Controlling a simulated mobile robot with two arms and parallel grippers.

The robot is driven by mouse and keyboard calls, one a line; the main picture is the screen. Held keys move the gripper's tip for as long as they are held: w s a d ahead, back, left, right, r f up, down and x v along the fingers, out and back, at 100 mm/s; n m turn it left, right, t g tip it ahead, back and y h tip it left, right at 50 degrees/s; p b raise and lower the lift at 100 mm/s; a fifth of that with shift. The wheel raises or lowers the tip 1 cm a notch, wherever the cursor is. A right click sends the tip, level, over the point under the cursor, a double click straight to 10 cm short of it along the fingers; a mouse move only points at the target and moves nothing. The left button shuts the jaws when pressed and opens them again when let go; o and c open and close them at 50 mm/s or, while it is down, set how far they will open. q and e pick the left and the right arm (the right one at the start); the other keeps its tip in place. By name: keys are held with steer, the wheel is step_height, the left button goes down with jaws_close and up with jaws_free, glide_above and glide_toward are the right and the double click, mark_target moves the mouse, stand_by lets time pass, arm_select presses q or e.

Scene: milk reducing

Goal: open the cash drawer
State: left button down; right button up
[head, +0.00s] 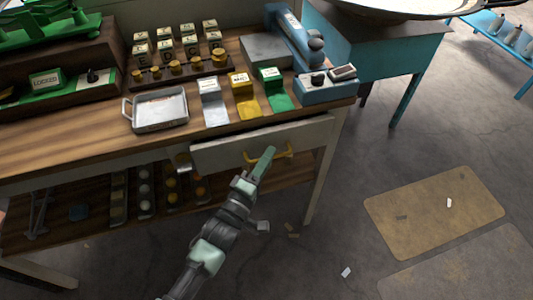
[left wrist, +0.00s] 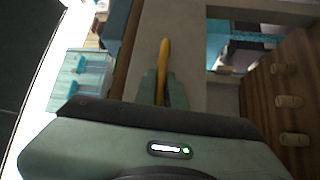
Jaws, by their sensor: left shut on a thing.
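The cash drawer (head: 225,154) has a pale front under the right part of the wooden counter. I cannot tell whether it stands out from the counter. Its yellow handle (head: 286,149) is a bar on the middle of the front. My left gripper (head: 267,160) reaches up from below and is shut on the handle, its fingers covering part of it. In the left wrist view the yellow handle (left wrist: 164,58) runs between the two fingers (left wrist: 164,88), against the pale drawer front (left wrist: 190,60). My right gripper is not in view.
On the counter (head: 70,145) stand a metal tray (head: 160,111), silver, yellow and green card holders (head: 244,100) and a blue device (head: 325,90). A lower shelf (head: 95,215) holds rows of round items. The floor (head: 350,215) to the right is mostly open, with mats and scraps.

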arm_select(q)
steer(key=s+d+p, duration=0.2)
steer(key=s+d, duration=0.1)
steer(key=s, duration=0.6)
steer(key=s+d+p, duration=0.2)
steer(key=s+d, duration=0.1)
steer(key=s, duration=0.7)
steer(key=shift+s, duration=0.2)
steer(key=shift+d+f, duration=0.1)
steer(key=c, duration=1.5)
jaws_free()
steer(key=b+v, duration=0.1)
steer(key=v, duration=0.6)
steer(key=shift+s+b, duration=0.35)
steer(key=shift+s, duration=0.05)
